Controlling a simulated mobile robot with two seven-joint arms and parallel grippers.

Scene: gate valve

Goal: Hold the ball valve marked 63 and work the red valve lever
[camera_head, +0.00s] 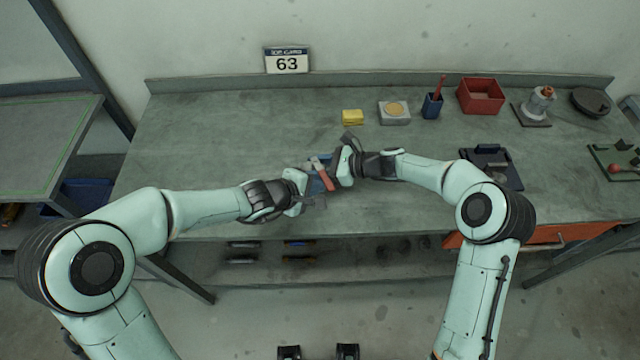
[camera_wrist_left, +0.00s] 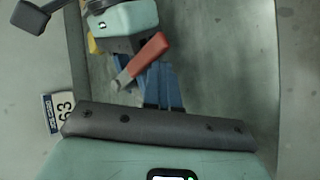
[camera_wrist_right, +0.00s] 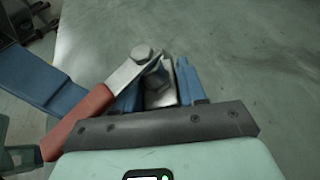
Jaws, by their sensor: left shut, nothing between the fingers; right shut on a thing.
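The ball valve shows a metal body (camera_wrist_right: 160,92) in the right wrist view, with a bolt on top. Its red valve lever (camera_wrist_right: 82,122) slants down to the left there; the lever also shows in the head view (camera_head: 325,180) and the left wrist view (camera_wrist_left: 148,53). My right gripper (camera_wrist_right: 160,85) is shut on the valve body, one blue finger on each side. My left gripper (camera_wrist_left: 160,85) is shut and empty, its blue fingers together beside the lever. I cannot tell whether they touch it. Most of the valve is hidden between the grippers in the head view.
A sign reading 63 (camera_head: 287,61) is on the wall behind the grey bench (camera_head: 200,130). A yellow block (camera_head: 352,117), a blue cup (camera_head: 432,105) and a red bin (camera_head: 481,96) stand toward the back. A dark tray (camera_head: 490,168) lies right. The bench's left part is clear.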

